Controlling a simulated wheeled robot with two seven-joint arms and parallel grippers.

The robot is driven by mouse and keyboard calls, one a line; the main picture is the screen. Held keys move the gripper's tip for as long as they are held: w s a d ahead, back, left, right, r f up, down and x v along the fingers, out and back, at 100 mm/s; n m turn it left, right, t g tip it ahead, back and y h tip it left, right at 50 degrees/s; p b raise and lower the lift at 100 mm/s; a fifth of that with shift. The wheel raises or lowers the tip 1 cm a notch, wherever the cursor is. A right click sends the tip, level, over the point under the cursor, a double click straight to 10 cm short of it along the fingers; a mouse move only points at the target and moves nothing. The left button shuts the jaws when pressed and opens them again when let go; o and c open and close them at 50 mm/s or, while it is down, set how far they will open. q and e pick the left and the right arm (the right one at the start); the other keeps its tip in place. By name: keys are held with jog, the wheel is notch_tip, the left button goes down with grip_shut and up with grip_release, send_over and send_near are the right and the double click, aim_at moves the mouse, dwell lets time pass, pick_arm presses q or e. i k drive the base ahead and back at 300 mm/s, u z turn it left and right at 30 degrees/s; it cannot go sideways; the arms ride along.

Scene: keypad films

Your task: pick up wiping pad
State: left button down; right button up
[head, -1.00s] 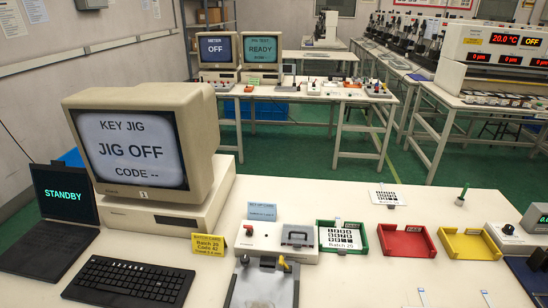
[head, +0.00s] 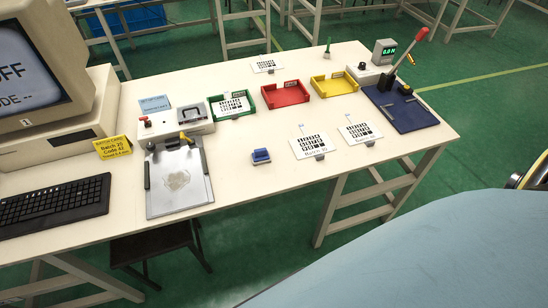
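A small blue block with a pale base, which looks like the wiping pad (head: 261,156), lies on the white table (head: 240,190). It sits right of the metal jig plate (head: 190,196) and left of the white keypad films. The plate has a pale smudge on its surface. Neither of my grippers is in view.
Behind the pad are a green tray (head: 250,110) with a keypad film, a red tray (head: 285,102) and a yellow tray (head: 335,94). Keypad films (head: 314,144) lie to its right. A dark blue press base with a red-tipped lever (head: 405,110) stands farther right. Table around the pad is clear.

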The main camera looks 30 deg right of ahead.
aim_at(261, 156)
jog(key=z, duration=0.65)
jog(key=i, duration=0.4)
jog(key=z, duration=0.3)
